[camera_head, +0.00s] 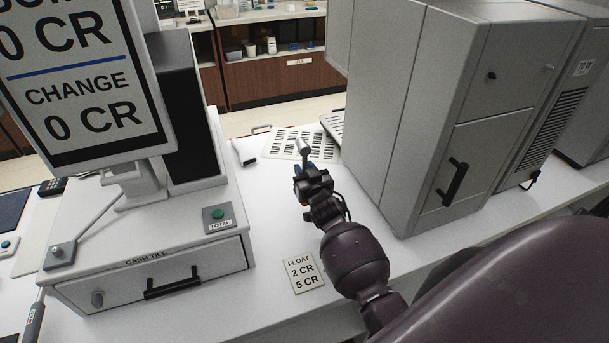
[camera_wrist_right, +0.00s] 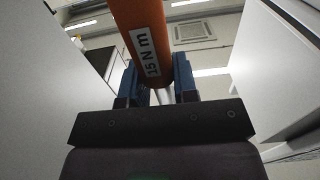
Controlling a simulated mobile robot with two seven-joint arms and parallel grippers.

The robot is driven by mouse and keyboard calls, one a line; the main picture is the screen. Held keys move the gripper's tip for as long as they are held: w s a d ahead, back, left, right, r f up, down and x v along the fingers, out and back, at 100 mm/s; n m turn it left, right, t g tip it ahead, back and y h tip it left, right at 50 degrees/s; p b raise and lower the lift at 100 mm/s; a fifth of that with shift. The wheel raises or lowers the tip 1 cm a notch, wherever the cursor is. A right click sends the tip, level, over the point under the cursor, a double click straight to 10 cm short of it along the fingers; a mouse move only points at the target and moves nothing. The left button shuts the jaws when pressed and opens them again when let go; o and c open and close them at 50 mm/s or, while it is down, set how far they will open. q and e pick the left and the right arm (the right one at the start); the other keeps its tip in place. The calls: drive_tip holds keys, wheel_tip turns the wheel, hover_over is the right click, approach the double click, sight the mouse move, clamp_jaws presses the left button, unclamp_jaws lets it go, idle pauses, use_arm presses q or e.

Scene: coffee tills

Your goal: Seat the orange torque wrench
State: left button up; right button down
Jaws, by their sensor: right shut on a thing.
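My right gripper (camera_head: 312,185) is over the white counter, between the cash till and the tall grey cabinet. In the right wrist view its two blue fingers (camera_wrist_right: 158,84) stand on either side of the orange torque wrench (camera_wrist_right: 137,22), shut on it. The wrench's thick orange body bears a white label reading "15 N m" and runs up out of that view. In the head view a light grey metal piece (camera_head: 303,147) shows just beyond the fingers; the orange body is mostly hidden there. I see no clear seat for the wrench. My left gripper is out of view.
The cash till (camera_head: 150,278) stands at left under a display screen. The grey cabinet (camera_head: 440,120) stands close on the right. A float card (camera_head: 304,272) lies in front, a barcode sheet (camera_head: 290,140) behind. A narrow strip of counter (camera_head: 262,205) is clear.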

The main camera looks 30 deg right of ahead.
drive_tip(key=a+r+y+p, duration=0.1)
drive_tip(key=a+r, duration=0.2)
drive_tip(key=r, duration=1.8)
drive_tip(key=s+a+f+n+y, duration=0.1)
drive_tip(key=s+a+f, duration=0.4)
drive_tip(key=s+a, duration=0.1)
drive_tip(key=s+a+f+n+y+b, duration=0.1)
drive_tip(key=s+a+f+y, duration=0.1)
drive_tip(key=s+a+f, duration=0.2)
drive_tip(key=s+a, duration=0.3)
drive_tip(key=a, duration=0.1)
drive_tip(key=shift+a+f+n+t, duration=0.15)
drive_tip(key=shift+f+n+t, duration=0.15)
drive_tip(key=shift+f+n, duration=0.1)
